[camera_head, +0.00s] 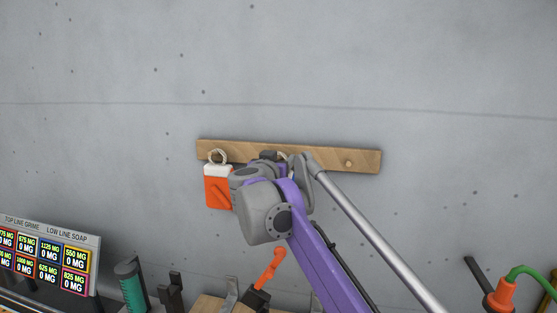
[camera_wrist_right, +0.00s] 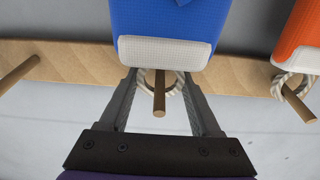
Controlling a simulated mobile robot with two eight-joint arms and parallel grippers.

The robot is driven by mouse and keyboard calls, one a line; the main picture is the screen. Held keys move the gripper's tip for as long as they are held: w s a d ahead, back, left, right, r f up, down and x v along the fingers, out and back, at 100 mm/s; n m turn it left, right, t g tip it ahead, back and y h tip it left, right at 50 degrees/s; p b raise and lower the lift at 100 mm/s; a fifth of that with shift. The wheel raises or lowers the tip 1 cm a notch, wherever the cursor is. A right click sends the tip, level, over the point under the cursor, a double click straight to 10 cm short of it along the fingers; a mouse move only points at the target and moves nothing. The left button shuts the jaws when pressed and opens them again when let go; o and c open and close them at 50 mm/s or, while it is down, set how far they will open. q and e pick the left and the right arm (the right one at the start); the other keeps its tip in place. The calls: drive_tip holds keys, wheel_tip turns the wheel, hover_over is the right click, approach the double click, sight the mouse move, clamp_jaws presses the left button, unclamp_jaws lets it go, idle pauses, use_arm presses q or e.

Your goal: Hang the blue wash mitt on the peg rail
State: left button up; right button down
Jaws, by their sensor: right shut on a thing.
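The blue wash mitt (camera_wrist_right: 170,30) with its white cuff (camera_wrist_right: 165,52) shows in the right wrist view, against the wooden peg rail (camera_wrist_right: 75,62). A peg (camera_wrist_right: 159,95) shows inside the outline of the mitt's rope loop (camera_wrist_right: 175,88) and appears to pass through it. My right gripper (camera_wrist_right: 158,76) is shut on the mitt at its cuff and loop end, with one finger each side of the peg. In the head view my right gripper (camera_head: 280,158) is at the middle of the rail (camera_head: 330,155), and the arm hides the blue mitt. My left gripper is not in view.
An orange mitt (camera_head: 217,190) hangs by its loop on a peg left of my gripper, close to my wrist. A bare peg (camera_head: 348,163) is at the rail's right end. Below are a price board (camera_head: 48,255), a teal cylinder (camera_head: 132,288) and an orange-handled tool (camera_head: 270,268).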

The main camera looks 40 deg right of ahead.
unclamp_jaws()
drive_tip(key=shift+b+v, duration=0.75)
drive_tip(key=shift+v, duration=4.7)
